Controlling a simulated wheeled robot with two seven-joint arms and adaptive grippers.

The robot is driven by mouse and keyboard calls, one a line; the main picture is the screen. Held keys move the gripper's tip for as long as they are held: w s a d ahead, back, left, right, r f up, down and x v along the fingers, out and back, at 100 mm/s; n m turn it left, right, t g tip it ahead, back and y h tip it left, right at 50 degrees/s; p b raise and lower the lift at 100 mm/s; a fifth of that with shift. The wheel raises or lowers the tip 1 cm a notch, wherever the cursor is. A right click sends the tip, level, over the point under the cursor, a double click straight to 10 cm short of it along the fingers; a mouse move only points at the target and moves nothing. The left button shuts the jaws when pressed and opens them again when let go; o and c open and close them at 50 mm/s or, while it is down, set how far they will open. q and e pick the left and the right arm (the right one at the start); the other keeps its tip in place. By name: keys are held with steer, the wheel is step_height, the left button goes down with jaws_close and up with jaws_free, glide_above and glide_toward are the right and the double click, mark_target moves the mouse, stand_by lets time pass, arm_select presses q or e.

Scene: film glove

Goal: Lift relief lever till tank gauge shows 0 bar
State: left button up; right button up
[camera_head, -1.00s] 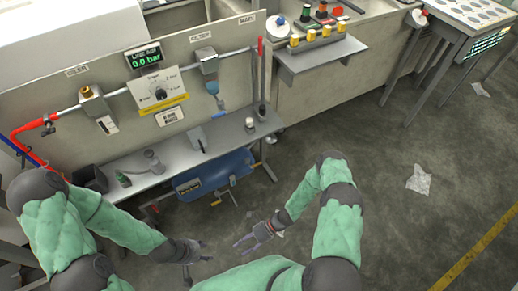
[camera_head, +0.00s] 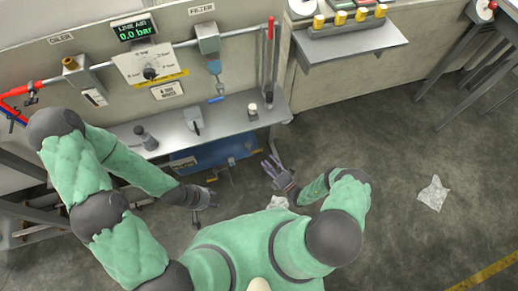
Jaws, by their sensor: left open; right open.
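The blue tank (camera_head: 225,150) lies under the grey bench, partly hidden by the bench top and my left arm. A dark panel (camera_head: 183,163) is on its left part, too small to read. Small yellow parts (camera_head: 232,162) show at the tank's lower front; I cannot tell which is the relief lever. My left gripper (camera_head: 210,198) is open and empty, in front of the tank and low. My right gripper (camera_head: 270,168) is open and empty, right of the tank near the bench's right end, apart from it.
A line air display (camera_head: 135,30) on the wall panel reads 0.0 bar. Below it is a dial plate (camera_head: 150,65). The bench top (camera_head: 235,115) carries bottles and small tools. Open floor (camera_head: 400,190) with crumpled paper (camera_head: 433,193) lies right.

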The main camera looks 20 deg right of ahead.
mark_target(258, 151)
steer(key=x, duration=0.8)
steer(key=shift+w+b, duration=0.1)
steer(key=shift+b, duration=0.3)
jaws_close()
